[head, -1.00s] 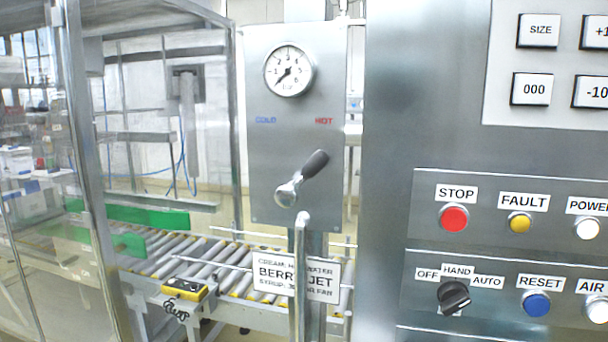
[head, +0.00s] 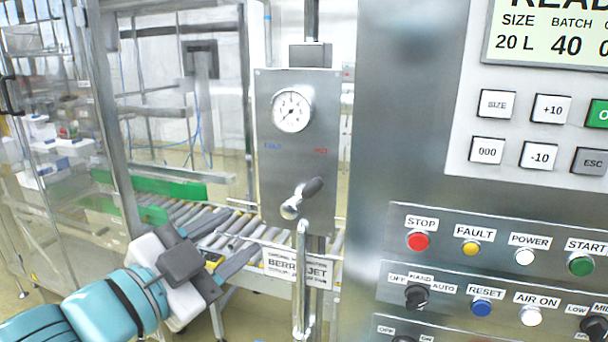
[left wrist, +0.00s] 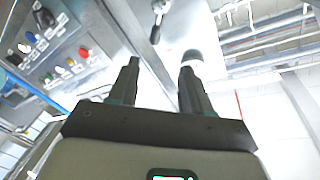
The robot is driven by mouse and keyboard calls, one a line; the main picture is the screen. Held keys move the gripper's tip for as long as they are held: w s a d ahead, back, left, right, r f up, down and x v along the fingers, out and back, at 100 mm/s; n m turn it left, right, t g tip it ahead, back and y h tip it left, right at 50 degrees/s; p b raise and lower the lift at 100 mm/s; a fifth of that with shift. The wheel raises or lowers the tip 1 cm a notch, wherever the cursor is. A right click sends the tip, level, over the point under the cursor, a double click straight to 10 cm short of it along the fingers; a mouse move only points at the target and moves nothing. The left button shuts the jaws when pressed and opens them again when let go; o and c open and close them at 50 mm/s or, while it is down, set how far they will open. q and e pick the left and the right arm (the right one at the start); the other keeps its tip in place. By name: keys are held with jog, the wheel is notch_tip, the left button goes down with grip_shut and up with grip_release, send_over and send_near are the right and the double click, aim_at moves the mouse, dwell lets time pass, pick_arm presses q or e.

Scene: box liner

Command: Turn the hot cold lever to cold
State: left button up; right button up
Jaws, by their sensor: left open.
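The hot cold lever (head: 303,197) is on a grey metal panel (head: 268,190). Its black handle points up and to the right from a metal hub, on the side of the red HOT label (head: 321,151). The blue COLD label (head: 272,146) is at the left. My left gripper (head: 240,237) is open and empty, below and left of the lever and apart from it. In the left wrist view the lever (left wrist: 156,30) shows at the top, beyond the open fingers (left wrist: 160,72). My right gripper is not in view.
A vertical metal pipe (head: 301,280) stands just below the lever. A BERRY JET sign (head: 295,267) hangs behind it. A control cabinet (head: 375,200) with buttons is on the right. A roller conveyor (head: 225,235) runs behind, and a clear guard stands left.

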pick_arm(q)
jog(key=b, duration=0.2)
send_near(308, 191)
jog(key=x, duration=0.9)
jog(key=shift+w+f+p, duration=0.1)
jog(key=shift+w+p, duration=0.2)
jog(key=shift+p, duration=0.05)
jog(key=shift+s+d, duration=0.2)
jog(key=shift+s+a, duration=0.1)
jog(key=shift+c, duration=0.8)
grip_shut()
